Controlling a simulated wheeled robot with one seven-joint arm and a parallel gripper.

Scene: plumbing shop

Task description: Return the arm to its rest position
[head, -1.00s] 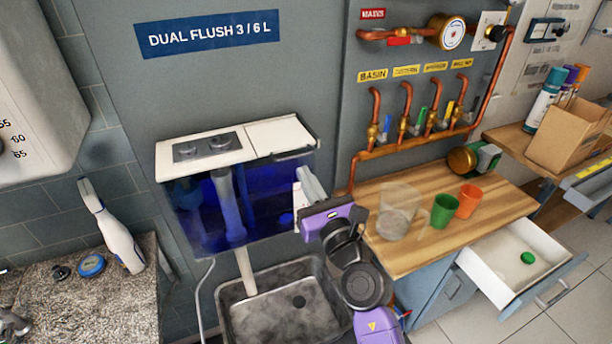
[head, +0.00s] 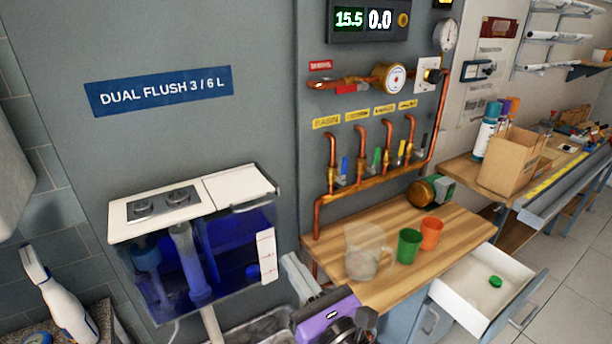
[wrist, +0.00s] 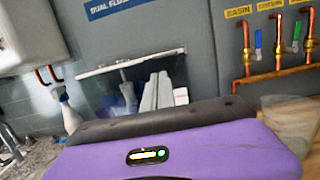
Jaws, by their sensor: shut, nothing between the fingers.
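My gripper (head: 300,276) shows at the bottom of the head view, in front of the right end of the cistern (head: 215,270) and left of the wooden counter (head: 455,228). Its pale fingers are together and hold nothing. The purple wrist housing sits just below them, and the rest of my arm is cut off by the lower edge. In the wrist view the pale fingers (wrist: 156,92) rise side by side above the purple housing, against the cistern behind. The gripper appears apart from the cistern.
A clear jug (head: 366,250), a green cup (head: 408,246) and an orange cup (head: 431,233) stand on the counter close to my gripper's right. An open drawer (head: 463,303) holds a green round piece. A sink basin (head: 250,331) lies below the cistern. Copper pipes line the wall.

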